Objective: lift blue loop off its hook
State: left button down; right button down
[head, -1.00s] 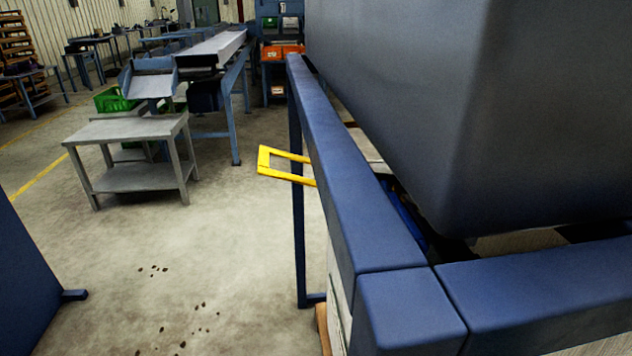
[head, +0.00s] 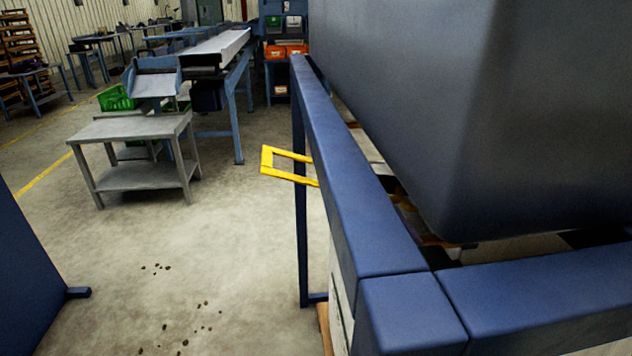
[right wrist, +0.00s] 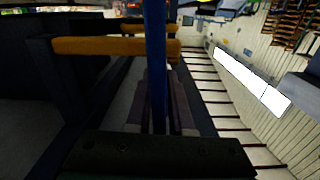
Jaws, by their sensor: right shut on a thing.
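In the right wrist view, the blue loop (right wrist: 155,60) shows as a narrow upright strap running down from the top edge. My right gripper (right wrist: 160,110) is shut on it, with the dark gripper body along the bottom. Yellow-orange bars (right wrist: 100,47) lie across behind the strap. I cannot tell which part is the hook, or whether the loop still touches it. In the head view a yellow bracket (head: 268,160) sticks out left from the blue frame; neither the loop nor my right gripper can be made out there. My left gripper is in neither view.
A blue frame beam (head: 365,210) and a large dark bin (head: 430,90) fill the right of the head view. A grey table (head: 135,127) stands on the left, with a green crate (head: 116,98) behind it. The floor between table and frame is clear except for small dark bits.

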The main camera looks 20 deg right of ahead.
jog(key=c, duration=0.8)
grip_release()
jog(key=shift+c, duration=0.2)
jog(key=v, duration=1)
jog(key=shift+s, duration=0.1)
jog(key=p+v, duration=0.1)
jog(key=v, duration=1)
jog(key=shift+s+p, duration=0.15)
jog(key=shift+p, duration=0.25)
